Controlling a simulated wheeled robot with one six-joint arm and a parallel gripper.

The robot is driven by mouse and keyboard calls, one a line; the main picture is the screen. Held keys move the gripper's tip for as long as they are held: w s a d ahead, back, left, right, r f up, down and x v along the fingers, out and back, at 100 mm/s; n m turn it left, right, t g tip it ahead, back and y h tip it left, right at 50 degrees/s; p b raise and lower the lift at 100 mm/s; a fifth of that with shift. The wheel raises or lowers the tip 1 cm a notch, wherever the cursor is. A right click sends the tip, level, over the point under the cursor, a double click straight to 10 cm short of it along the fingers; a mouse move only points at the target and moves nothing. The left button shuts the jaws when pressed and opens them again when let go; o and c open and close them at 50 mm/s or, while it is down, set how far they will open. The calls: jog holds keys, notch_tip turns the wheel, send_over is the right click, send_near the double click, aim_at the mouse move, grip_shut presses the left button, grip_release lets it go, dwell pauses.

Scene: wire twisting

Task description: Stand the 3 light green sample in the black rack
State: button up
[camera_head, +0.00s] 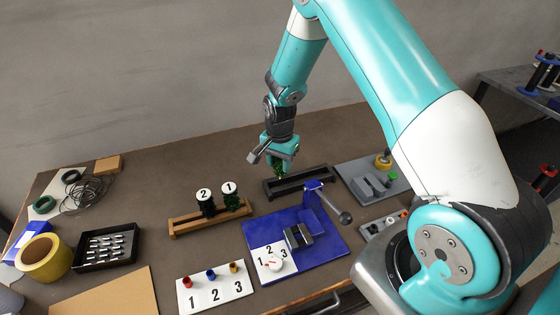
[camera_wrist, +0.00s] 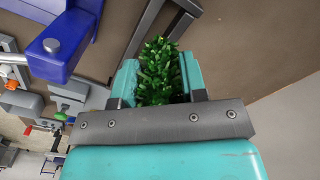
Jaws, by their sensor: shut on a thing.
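My gripper (camera_head: 281,160) is shut on a green bristly sample, and its fingers also show in the wrist view (camera_wrist: 158,85). The held green sample (camera_wrist: 160,66) stands between the fingers; its label is not visible. In the head view it shows as a small green patch below the fingers, at the far side of the black rack (camera_head: 311,177). I cannot tell whether it touches the rack.
A blue board (camera_head: 328,243) with a clamp, a lever and a numbered dial (camera_head: 275,265) lies in front of the black rack. A white card (camera_head: 224,296) with coloured pegs is at the front. A grey fixture (camera_head: 366,187) stands to the right. The table behind the wooden rack is clear.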

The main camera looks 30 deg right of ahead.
aim_at(280, 171)
jog(key=shift+f+b, duration=1.4)
jog(key=shift+f, duration=0.65)
jog(key=o, duration=0.9)
notch_tip(280, 171, up, 18)
jog(key=shift+f+b, duration=0.25)
jog(key=shift+b, duration=0.9)
